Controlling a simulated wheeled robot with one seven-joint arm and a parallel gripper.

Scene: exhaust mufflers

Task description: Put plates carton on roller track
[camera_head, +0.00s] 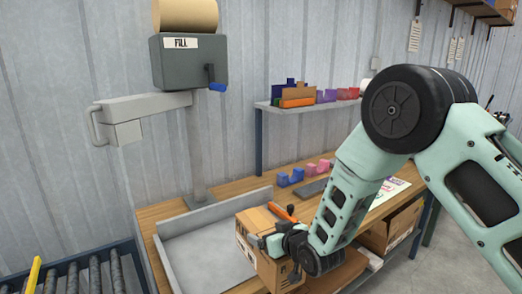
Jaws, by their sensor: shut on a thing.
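A brown cardboard carton (255,222) with printed marks on its side is at the front of the bench, beside the grey tray. I cannot tell whether it rests on the bench or is held just above it. My gripper (268,243) is shut on the carton at its right side, and my wrist hides part of it. The roller track (95,276) shows at the lower left, with grey rollers in a dark frame; its visible part is empty.
A grey tray (205,262) with raised walls lies on the wooden bench (240,186). A post with a FILL paper dispenser (188,62) rises behind it. A shelf (300,103) of coloured holders stands at the back. Another open carton (390,232) sits below the bench.

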